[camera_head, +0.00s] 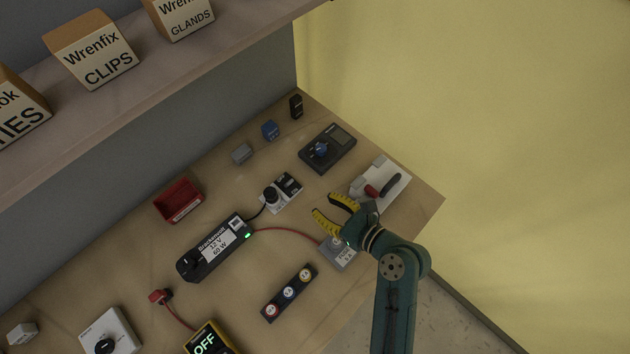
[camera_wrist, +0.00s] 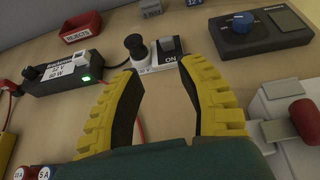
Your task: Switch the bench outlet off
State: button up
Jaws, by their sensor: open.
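The bench outlet (camera_head: 284,203) is a white block on the bench with a black plug (camera_head: 271,194) in one half and a dark rocker switch (camera_head: 290,183) in the other. My gripper (camera_head: 324,205) has yellow ribbed fingers, spread apart and empty. It is to the right of the outlet in the head view and apart from it.
A black power supply (camera_head: 212,250) with a lit green light is left of my gripper. A red wire runs from it to a grey box (camera_head: 338,254) beside my gripper. A shelf overhangs the left.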

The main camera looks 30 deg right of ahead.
aim_at(291, 183)
jog(key=x, duration=0.5)
jog(key=b+x, duration=0.1)
jog(key=x, duration=0.4)
jog(key=f+b+x, duration=0.1)
jog(key=x, duration=0.5)
jog(key=shift+d, duration=0.35)
jog(key=shift+s, duration=0.1)
jog(key=shift+f, duration=0.1)
grip_shut()
